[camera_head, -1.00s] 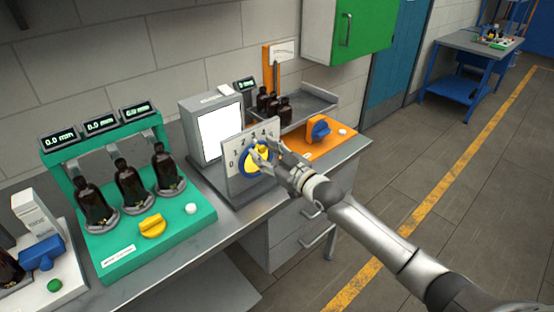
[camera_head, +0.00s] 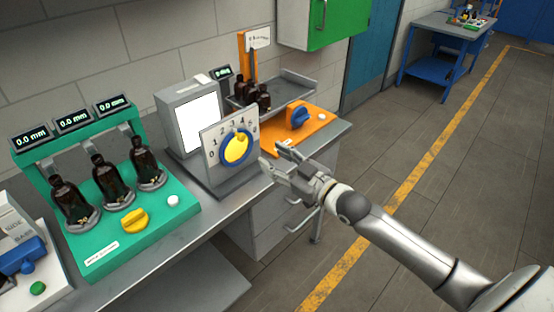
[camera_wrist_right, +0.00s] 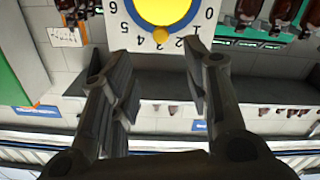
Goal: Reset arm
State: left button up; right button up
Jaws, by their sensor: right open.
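My right gripper (camera_head: 279,162) is open and empty, in the air just right of the numbered dial box. The box has a yellow knob (camera_head: 237,148) with a blue ring on a white face (camera_head: 214,155). My left gripper is not in view.
A green stand (camera_head: 150,222) with three amber bottles and displays stands left on the bench (camera_head: 217,212). A grey box with a white screen (camera_head: 199,124) is behind the dial. An orange panel with a blue knob (camera_head: 299,117) and a grey tray (camera_head: 298,88) with bottles are behind my gripper.

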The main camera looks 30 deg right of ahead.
dwell(0.4)
jog(key=s+d+f+m+g+h, duration=0.1)
jog(key=d+f+h, duration=0.15)
jog(key=f, duration=0.65)
jog(key=d+f+m+g+h, duration=0.1)
jog(key=d+f+m+g, duration=0.15)
jog(key=f, duration=0.75)
jog(key=s+d+f+g+h, duration=0.1)
jog(key=s+f+g, duration=0.1)
jog(key=s+f, duration=0.65)
jog(key=s+d+f+g+h, duration=0.15)
jog(key=s+f, duration=0.25)
jog(key=f, duration=1)
jog(key=s+a+f+m+g, duration=0.1)
jog(key=s+a+f+g, duration=0.25)
jog(key=s+f, duration=0.95)
jog(key=s+a+f+g, duration=0.1)
jog(key=s+a+f, duration=0.1)
jog(key=s, duration=0.6)
jog(key=s+a+f+g, duration=0.2)
jog(key=s+f, duration=0.1)
jog(key=s, duration=0.4)
jog(key=s+a+f+g+b, duration=0.1)
jog(key=s+a+f+g, duration=0.1)
jog(key=s, duration=0.6)
jog(key=shift+s+a+f, duration=0.3)
jog(key=shift+a, duration=0.1)
jog(key=shift+g, duration=0.25)
